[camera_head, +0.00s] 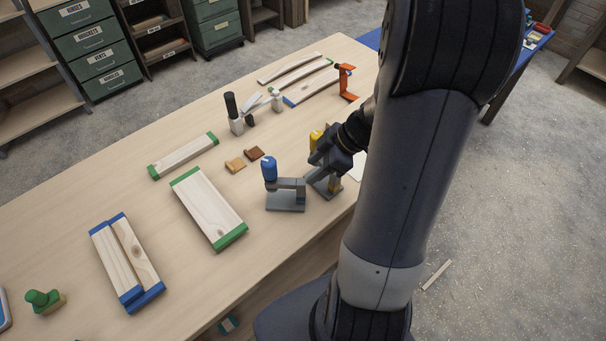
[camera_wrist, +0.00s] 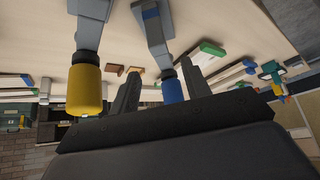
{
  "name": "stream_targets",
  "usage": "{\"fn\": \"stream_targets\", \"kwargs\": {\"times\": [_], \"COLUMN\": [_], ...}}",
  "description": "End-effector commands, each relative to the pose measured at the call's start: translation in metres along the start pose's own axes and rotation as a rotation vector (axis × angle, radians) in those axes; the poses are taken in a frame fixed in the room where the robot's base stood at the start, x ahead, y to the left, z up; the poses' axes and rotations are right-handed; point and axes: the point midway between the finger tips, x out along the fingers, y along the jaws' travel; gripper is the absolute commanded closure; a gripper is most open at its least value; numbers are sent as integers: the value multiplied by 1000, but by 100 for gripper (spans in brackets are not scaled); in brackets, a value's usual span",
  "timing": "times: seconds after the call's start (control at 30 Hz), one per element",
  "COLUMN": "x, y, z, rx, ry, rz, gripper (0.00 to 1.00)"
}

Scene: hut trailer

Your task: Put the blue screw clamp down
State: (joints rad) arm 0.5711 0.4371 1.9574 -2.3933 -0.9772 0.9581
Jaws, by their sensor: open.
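The blue screw clamp (camera_head: 286,195) stands upright on the workbench, with its grey base on the wood and its blue handle on top. My gripper (camera_head: 314,166) is open and empty, just right of this clamp and close to it. In the wrist view the blue handle (camera_wrist: 172,91) shows in the gap between the two spread fingers (camera_wrist: 157,85), apart from them as far as I can tell. A yellow-handled clamp (camera_head: 316,137) stands beside it, partly hidden behind my gripper; its yellow handle (camera_wrist: 85,92) is left of the fingers in the wrist view.
The workbench (camera_head: 95,206) carries green-ended boards (camera_head: 208,208), blue-ended boards (camera_head: 124,257), small brown blocks (camera_head: 235,165), a black-handled tool (camera_head: 232,108) and an orange clamp (camera_head: 346,82). A green-topped block (camera_head: 43,300) is at near left. Bare wood lies left of the blue clamp.

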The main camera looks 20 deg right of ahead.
Motion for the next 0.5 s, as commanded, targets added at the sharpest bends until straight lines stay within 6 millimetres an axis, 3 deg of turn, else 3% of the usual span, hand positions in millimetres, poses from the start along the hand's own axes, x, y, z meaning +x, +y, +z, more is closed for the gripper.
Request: {"fn": "stream_targets", "kwargs": {"times": [0.2,0.5], "x": [-22,-24], "y": [0,0], "z": [0,0], "rx": [1,0], "ry": [1,1], "rz": [1,-1], "gripper": [55,55]}}
